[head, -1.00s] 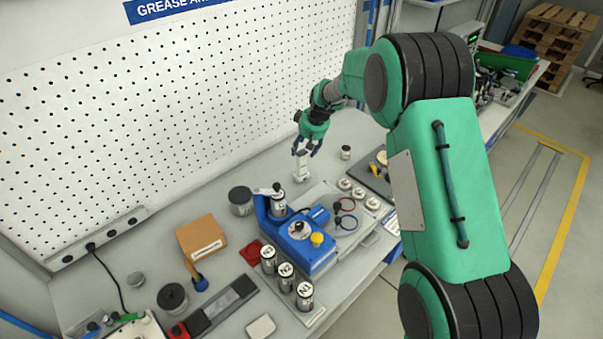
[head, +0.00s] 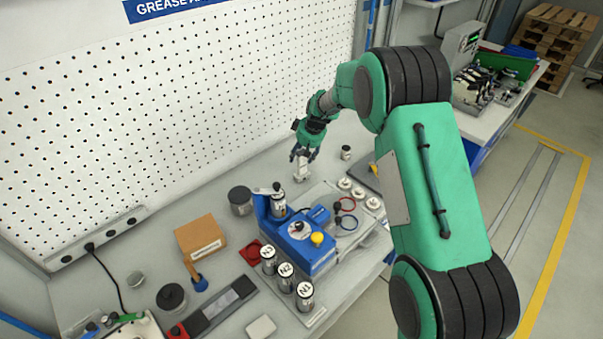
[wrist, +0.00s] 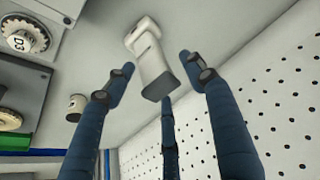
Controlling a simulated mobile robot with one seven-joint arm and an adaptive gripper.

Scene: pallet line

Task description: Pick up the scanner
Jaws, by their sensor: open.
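The scanner (wrist: 150,65) is a white handheld device with a dark grey end. In the wrist view it stands out between my fingers, with its far end near the bench top. In the head view the scanner (head: 302,172) is small and partly hidden by my fingers, near the pegboard wall. My gripper (wrist: 157,78) is open, with three blue fingers spread around the scanner's dark end; contact is not visible. In the head view my gripper (head: 304,153) is right above the scanner.
A blue machine (head: 300,238) with a yellow knob stands nearer, with several labelled cans in front of it. A small can (head: 346,152) is right of the scanner. The pegboard (head: 180,110) rises behind. A cardboard box (head: 201,237) is at left.

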